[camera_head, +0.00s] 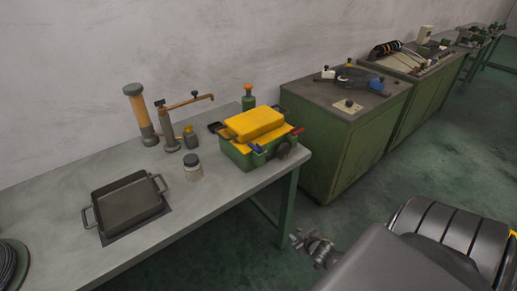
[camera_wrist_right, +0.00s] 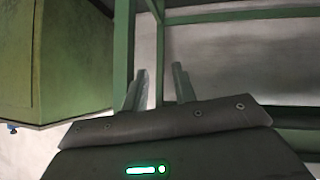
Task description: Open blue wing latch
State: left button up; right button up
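A green box (camera_head: 240,160) with a yellow top (camera_head: 254,123) stands at the right end of the grey workbench (camera_head: 110,160). A small blue part (camera_head: 257,149), perhaps the blue wing latch, sits on its front side below the yellow top. A red part (camera_head: 297,131) and a dark round part (camera_head: 283,150) are on its right side. My right gripper (camera_head: 298,238) is below and in front of the bench end, well apart from the box. The right wrist view shows its two fingers (camera_wrist_right: 159,88) spread with nothing between them. My left gripper is out of view.
Bench legs (camera_head: 288,205) are near my right gripper.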

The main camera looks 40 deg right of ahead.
jog(key=w+r+t, duration=0.2)
jog(key=w+r, duration=0.2)
jog(key=r, duration=0.5)
jog(key=w+r+t, duration=0.2)
jog(key=w+r, duration=0.2)
jog(key=r, duration=0.5)
jog(key=t+y, duration=0.3)
jog(key=t, duration=0.1)
send_near(259, 147)
jog(key=w+p, duration=0.1)
jog(key=w, duration=0.8)
jog(key=shift+w+d+p, duration=0.1)
jog(key=shift+d+p, duration=0.05)
jog(key=shift+p, duration=0.2)
jog(key=shift+w+f, duration=0.1)
jog(key=shift+w, duration=0.45)
grip_shut()
jog(key=shift+s, duration=0.1)
